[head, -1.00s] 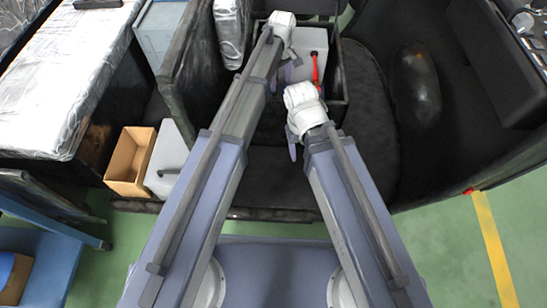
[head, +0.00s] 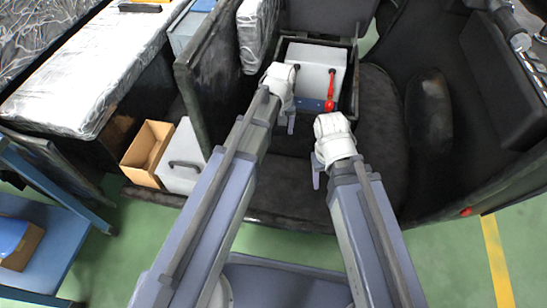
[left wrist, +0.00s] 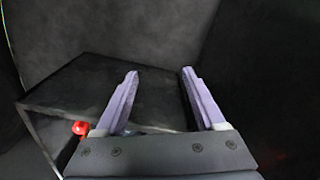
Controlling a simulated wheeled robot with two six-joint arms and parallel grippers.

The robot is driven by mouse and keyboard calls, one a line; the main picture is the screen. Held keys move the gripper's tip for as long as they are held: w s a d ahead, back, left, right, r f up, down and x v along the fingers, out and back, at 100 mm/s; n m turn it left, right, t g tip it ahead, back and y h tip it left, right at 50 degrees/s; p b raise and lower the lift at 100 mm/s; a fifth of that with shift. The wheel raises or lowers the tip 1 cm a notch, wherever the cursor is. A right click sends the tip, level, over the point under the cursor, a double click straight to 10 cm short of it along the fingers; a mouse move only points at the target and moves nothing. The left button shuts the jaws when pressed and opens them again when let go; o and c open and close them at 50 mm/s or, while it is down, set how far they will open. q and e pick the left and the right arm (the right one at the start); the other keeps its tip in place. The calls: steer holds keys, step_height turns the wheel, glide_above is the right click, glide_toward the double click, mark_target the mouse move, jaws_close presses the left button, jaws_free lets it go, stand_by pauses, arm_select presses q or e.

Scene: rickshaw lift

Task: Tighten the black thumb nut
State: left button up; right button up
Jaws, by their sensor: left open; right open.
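A light grey battery (head: 312,58) sits in an open black box (head: 352,75), with a red cable or cover (head: 330,90) on its right side. A small dark fitting (head: 297,67) shows on its left; I cannot tell if it is the black thumb nut. My left gripper (head: 291,124) is in front of the box. In the left wrist view the left gripper (left wrist: 158,73) is open and empty, near a dark box-like edge (left wrist: 75,80) and a red part (left wrist: 80,128). My right gripper (head: 317,172) is over the dark floor, seen small, with nothing visible in it.
A cardboard box (head: 147,150) and a white case with a black handle (head: 182,165) stand at the left. A dark upright panel (head: 212,75) is left of the battery box. A curved black wall (head: 450,150) bounds the right. The dark floor (head: 270,185) between is clear.

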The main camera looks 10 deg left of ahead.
arm_select(q)
steer(key=s+a+f+m+b, duration=0.1)
steer(key=s+f+m+b, duration=0.1)
steer(key=s, duration=0.6)
steer(key=shift+s+a+f+m+b, duration=0.2)
steer(key=shift+f+m+b, duration=0.2)
steer(key=shift+f+m, duration=0.25)
steer(key=shift+r, duration=0.1)
steer(key=s+d+m+y, duration=0.1)
steer(key=s+d+m, duration=0.45)
steer(key=s, duration=0.35)
step_height(320, 180, up, 26)
steer(key=n+p, duration=0.1)
steer(key=p, duration=2.5)
steer(key=shift+w+d+r+g, duration=0.2)
steer(key=shift+w+g, duration=0.1)
